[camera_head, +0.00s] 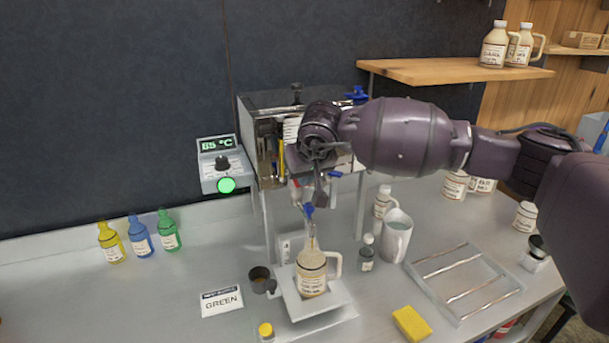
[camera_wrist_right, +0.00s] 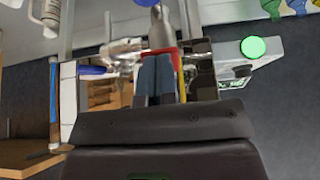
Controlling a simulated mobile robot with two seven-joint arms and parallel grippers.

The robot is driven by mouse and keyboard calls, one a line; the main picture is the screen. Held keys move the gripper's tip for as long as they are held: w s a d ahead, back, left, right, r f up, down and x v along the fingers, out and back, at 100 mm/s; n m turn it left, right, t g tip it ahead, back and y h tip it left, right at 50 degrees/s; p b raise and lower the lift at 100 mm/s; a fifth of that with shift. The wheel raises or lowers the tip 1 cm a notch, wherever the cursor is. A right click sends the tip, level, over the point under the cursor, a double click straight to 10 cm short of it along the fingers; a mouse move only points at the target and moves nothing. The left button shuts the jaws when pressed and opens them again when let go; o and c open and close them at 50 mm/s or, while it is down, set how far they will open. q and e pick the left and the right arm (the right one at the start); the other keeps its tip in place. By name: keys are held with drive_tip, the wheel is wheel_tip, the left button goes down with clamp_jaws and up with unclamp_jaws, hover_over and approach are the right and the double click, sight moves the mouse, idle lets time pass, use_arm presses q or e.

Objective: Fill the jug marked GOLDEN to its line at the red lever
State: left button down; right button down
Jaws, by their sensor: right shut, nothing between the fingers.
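My right gripper (camera_head: 320,192) is shut and empty in front of the evaporator (camera_head: 270,150), pointing down above the jug. In the right wrist view its two blue-grey fingers (camera_wrist_right: 155,78) are together, with a red part (camera_wrist_right: 166,57), possibly the red lever, right at their tips. I cannot tell whether they touch it. A handled jug (camera_head: 311,272) stands upright on a pale stand (camera_head: 335,298) below a spout with a blue part (camera_head: 308,210). Its label is too small to read, and its fill level is unclear. My left gripper is out of view.
A GREEN card (camera_head: 222,301), a small dark cup (camera_head: 260,278), a white pitcher (camera_head: 396,236), a wire rack (camera_head: 465,283) and a yellow sponge (camera_head: 411,323) lie around the stand. Coloured bottles (camera_head: 140,236) stand left.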

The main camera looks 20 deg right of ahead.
drive_tip(key=shift+r, duration=0.85)
idle(0.3)
drive_tip(key=w+r+p+v, duration=0.1)
drive_tip(key=w+p+v, duration=0.1)
drive_tip(key=v, duration=1.1)
drive_tip(key=shift+r+p, duration=0.35)
drive_tip(key=shift+r, duration=0.05)
